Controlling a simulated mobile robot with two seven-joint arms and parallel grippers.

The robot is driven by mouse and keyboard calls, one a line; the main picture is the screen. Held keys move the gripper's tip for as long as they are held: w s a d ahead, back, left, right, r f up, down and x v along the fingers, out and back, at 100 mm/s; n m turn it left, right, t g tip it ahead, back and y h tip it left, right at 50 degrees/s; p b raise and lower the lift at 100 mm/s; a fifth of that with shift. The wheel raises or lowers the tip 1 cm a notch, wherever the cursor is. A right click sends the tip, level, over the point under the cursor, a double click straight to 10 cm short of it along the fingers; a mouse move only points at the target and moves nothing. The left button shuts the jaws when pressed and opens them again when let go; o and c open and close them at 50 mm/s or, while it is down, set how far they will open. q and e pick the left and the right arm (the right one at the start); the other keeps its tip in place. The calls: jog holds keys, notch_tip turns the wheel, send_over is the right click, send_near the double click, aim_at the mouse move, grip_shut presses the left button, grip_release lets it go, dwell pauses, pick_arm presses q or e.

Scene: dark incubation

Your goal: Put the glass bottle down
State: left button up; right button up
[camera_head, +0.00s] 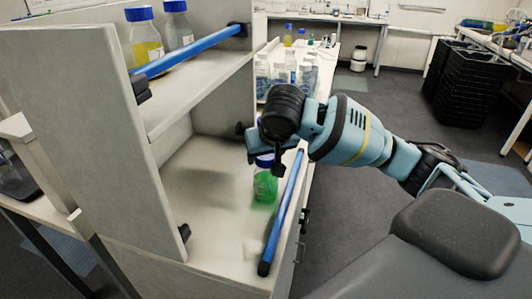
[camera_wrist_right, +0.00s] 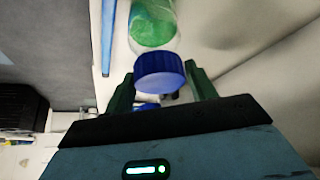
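The glass bottle (camera_head: 265,187) holds green liquid and has a blue cap. It is upright in the lower bay of the grey shelf unit, just behind the blue front rail; I cannot tell whether its base touches the shelf board (camera_head: 205,190). My right gripper (camera_head: 264,160) reaches down over its top and is mostly hidden by my wrist. In the right wrist view, the green fingers (camera_wrist_right: 160,75) close on both sides of the blue cap (camera_wrist_right: 160,74), and the green liquid (camera_wrist_right: 153,22) shows beyond it. My left gripper is not in view.
The blue rail (camera_head: 283,213) runs along the shelf's open edge, close to the bottle. The upper shelf (camera_head: 200,90) holds capped bottles, one with yellow liquid (camera_head: 146,45). The lower board is clear left of the bottle. Several bottles stand on the bench behind. Black crates (camera_head: 467,85) are stacked at right.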

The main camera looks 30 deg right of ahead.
jog(key=shift+o, duration=1.1)
jog(key=shift+r, duration=0.15)
jog(key=v, duration=1)
jog(key=shift+s+r, duration=0.2)
jog(key=shift+r, duration=0.15)
jog(key=shift+o, duration=0.4)
jog(key=shift+s+a+r, duration=0.15)
jog(key=shift+s+r, duration=0.2)
jog(key=shift+r, duration=0.2)
